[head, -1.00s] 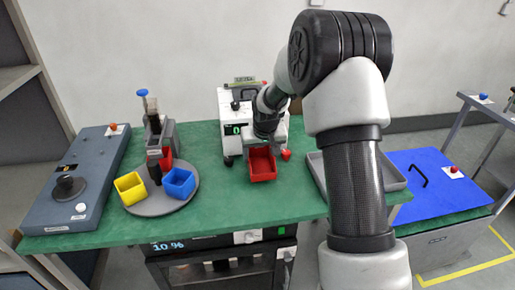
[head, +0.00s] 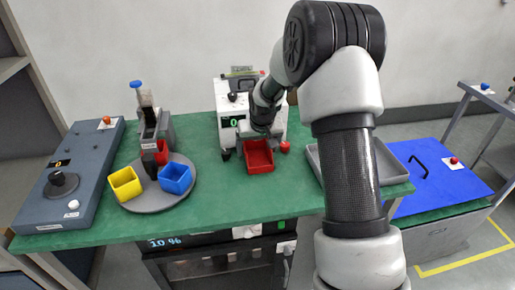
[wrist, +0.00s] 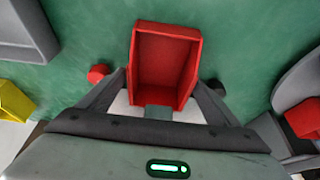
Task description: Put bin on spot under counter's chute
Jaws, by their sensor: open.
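The red bin (head: 259,157) stands on the green table in front of the white counter (head: 233,97), whose display reads 0. In the wrist view the bin (wrist: 166,62) is empty and upright. My gripper (wrist: 160,84) is open, with one finger on each side of the bin's counter end; I cannot tell whether they touch it. In the head view my wrist (head: 264,108) hides much of the counter's front. The chute and the spot under it cannot be made out clearly.
A red knob (head: 285,147) stands close right of the bin. At left, a round turntable (head: 152,204) carries a yellow bin (head: 125,183), a blue bin (head: 175,179) and a red one. A grey tray (head: 398,177) lies at right. Table in front of the bin is clear.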

